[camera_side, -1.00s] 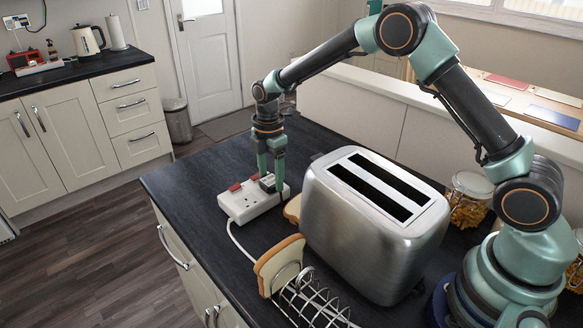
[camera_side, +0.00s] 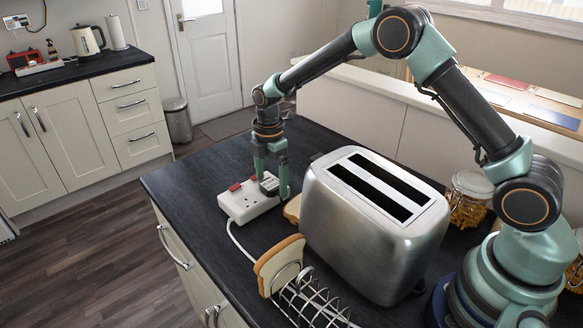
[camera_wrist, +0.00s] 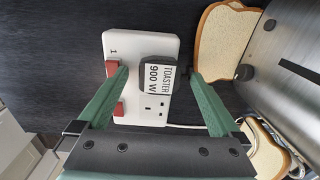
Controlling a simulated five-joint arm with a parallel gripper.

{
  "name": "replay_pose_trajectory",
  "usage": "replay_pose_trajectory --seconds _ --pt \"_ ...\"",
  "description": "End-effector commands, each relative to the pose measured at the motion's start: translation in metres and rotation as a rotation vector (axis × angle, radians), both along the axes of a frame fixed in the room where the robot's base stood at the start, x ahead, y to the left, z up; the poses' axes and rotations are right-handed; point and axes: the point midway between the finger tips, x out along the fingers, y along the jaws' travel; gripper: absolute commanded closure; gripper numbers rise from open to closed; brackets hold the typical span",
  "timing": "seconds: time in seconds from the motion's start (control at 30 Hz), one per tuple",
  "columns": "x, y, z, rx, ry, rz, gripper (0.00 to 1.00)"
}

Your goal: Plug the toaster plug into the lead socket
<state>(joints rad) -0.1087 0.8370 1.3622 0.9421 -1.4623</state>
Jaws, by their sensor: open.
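The white lead socket (camera_side: 248,204) lies on the dark worktop, with two red switches and an empty outlet at its near end. It also shows in the wrist view (camera_wrist: 118,45). The dark toaster plug (camera_side: 269,184) sits over the other outlet; its label (camera_wrist: 160,77) reads "TOASTER 900 W". It looks flat on the socket, but its pins are hidden, so I cannot tell how deep they are. My gripper (camera_side: 271,190) is open, with a finger on either side of the plug. In the wrist view, gaps show between the fingers (camera_wrist: 159,74) and the plug.
The steel toaster (camera_side: 372,225) stands close to the right of the lead socket. A bread slice (camera_side: 292,208) lies between them, and a toast rack (camera_side: 312,300) with bread is in front. Glass jars (camera_side: 468,198) stand behind the toaster. The worktop left of the socket is narrow.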

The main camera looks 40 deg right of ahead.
Motion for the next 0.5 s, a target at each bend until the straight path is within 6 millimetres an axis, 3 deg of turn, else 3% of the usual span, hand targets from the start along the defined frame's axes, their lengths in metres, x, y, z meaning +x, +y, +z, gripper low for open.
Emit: replay_pose_trajectory --seconds 0.17,0.5 --pt "0.001 0.000 0.020 0.001 -0.005 0.000 0.00" --pt "0.001 0.000 0.088 0.001 -0.005 0.000 0.00"
